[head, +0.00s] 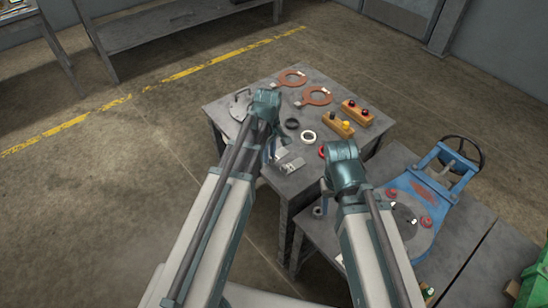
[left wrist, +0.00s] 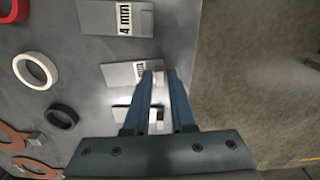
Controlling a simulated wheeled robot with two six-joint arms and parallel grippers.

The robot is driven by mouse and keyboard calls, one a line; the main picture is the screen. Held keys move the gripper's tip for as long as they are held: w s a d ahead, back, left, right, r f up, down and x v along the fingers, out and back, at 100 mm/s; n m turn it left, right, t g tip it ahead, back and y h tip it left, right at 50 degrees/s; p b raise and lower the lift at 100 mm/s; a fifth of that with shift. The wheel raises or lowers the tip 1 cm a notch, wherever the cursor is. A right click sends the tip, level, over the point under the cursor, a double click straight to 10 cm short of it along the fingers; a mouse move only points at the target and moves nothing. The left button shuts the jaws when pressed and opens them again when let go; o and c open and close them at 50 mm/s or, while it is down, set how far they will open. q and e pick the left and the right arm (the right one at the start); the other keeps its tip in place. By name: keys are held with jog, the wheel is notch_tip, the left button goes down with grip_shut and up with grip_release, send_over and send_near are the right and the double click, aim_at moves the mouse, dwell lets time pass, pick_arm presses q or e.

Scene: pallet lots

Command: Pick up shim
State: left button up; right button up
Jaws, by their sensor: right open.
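Several flat grey shim plates with white labels lie on the grey table (head: 228,101). In the left wrist view one shim reads 4 mm (left wrist: 96,17). A second shim (left wrist: 117,73) lies below it, its label partly covered by my left gripper (left wrist: 160,73). A third (left wrist: 124,112) lies under the fingers. My left gripper's fingers straddle a light part at the second shim's right end; I cannot tell whether they touch it. In the head view shims (head: 291,166) show beside my left gripper (head: 277,155). My right gripper (head: 320,208) is open, low at the table's right side.
A white ring (left wrist: 35,70), a black ring (left wrist: 62,116) and copper-coloured rings (head: 316,95) lie nearby. Wooden blocks with knobs (head: 356,113) stand at the table's right. A blue fixture (head: 418,215) occupies the right bench. Open floor (head: 100,190) lies left.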

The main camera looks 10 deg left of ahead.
pick_arm(q)
grip_shut()
jog(key=shift+r, duration=0.1)
notch_tip(320, 180, up, 14)
jog(key=p, duration=1.4)
